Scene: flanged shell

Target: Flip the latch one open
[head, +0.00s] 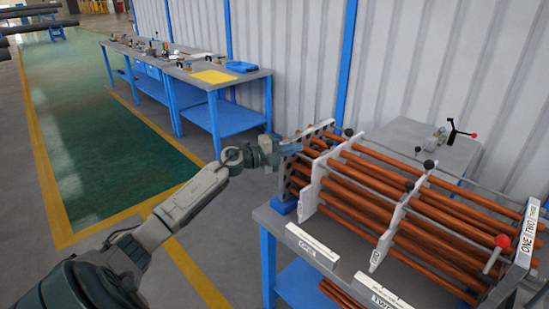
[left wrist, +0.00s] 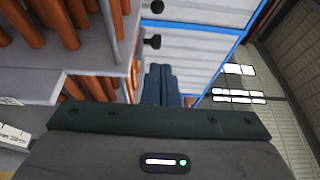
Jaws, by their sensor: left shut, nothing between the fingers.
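A rack of copper-coloured tubes (head: 375,185) held by pale upright plates stands on a grey workbench. Its right end plate (head: 527,238) reads ONE and TWO. A lever with a red knob (head: 502,241) stands beside that plate; I cannot tell which latch is latch one. Black knobs (head: 429,164) sit along the rack's top, and two black knobs (left wrist: 152,41) show in the left wrist view. My left gripper (head: 292,148) is at the rack's left end plate, shut and empty; contact is unclear. Its closed dark fingers show in the left wrist view (left wrist: 165,84). My right gripper is out of view.
A toggle clamp with a red-tipped handle (head: 458,132) sits on a grey surface behind the rack. Blue-legged tables (head: 190,72) stand at the back left. The green floor (head: 100,130) is clear.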

